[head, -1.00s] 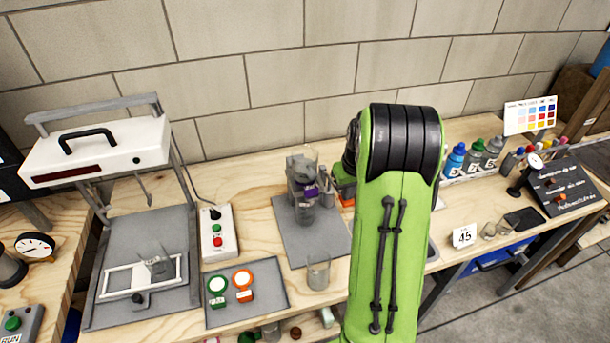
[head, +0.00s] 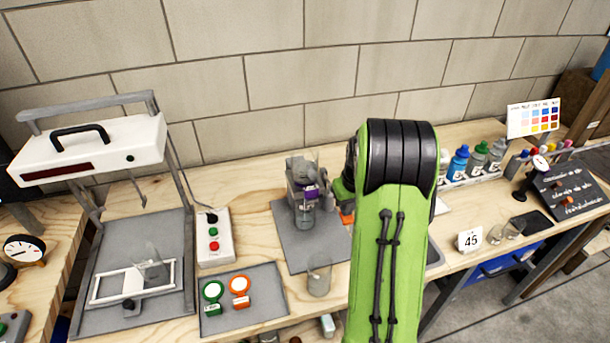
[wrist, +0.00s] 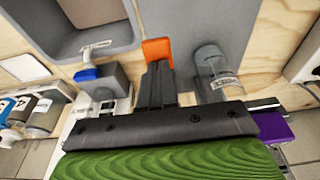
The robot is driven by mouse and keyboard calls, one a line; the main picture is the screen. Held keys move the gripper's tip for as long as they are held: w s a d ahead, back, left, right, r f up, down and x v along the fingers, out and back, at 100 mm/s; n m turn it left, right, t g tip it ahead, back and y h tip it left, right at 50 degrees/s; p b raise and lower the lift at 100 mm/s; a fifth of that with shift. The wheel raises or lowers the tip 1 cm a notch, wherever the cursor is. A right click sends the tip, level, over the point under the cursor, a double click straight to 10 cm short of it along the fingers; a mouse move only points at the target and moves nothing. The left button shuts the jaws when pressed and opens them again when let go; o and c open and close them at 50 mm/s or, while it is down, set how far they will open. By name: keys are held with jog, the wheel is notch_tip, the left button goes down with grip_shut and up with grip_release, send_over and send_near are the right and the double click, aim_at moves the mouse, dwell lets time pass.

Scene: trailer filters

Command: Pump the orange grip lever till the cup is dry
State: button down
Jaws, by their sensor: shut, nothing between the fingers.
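The orange grip lever (wrist: 157,52) shows in the wrist view just past the tips of my gripper (wrist: 159,72). My gripper's dark fingers are together with nothing between them, and the tips appear to be at or very close to the lever. In the head view a bit of the orange lever (head: 347,218) shows beside my green arm, which hides the rest. The grey pump device with a purple band (head: 310,189) stands on a grey mat (head: 290,250). A clear cup (head: 319,276) stands at the mat's front edge. Its contents are hard to tell.
A tray with green and orange round pieces (head: 265,300) lies left of the mat. A white-topped press frame (head: 90,150) stands further left, with a button box (head: 215,238). Several bottles (head: 478,160) and a "45" card (head: 470,240) are to the right. A grey basin (wrist: 85,30) shows in the wrist view.

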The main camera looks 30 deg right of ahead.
jog(key=shift+r+p, duration=2.5)
jog(key=shift+r, duration=0.9)
jog(key=shift+f, duration=0.15)
dwell(0.5)
dwell(1.1)
jog(key=shift+f+b, duration=2.85)
jog(key=shift+f, duration=0.55)
notch_tip(320, 180, up, 7)
jog(key=p, duration=0.5)
jog(key=shift+p, duration=0.3)
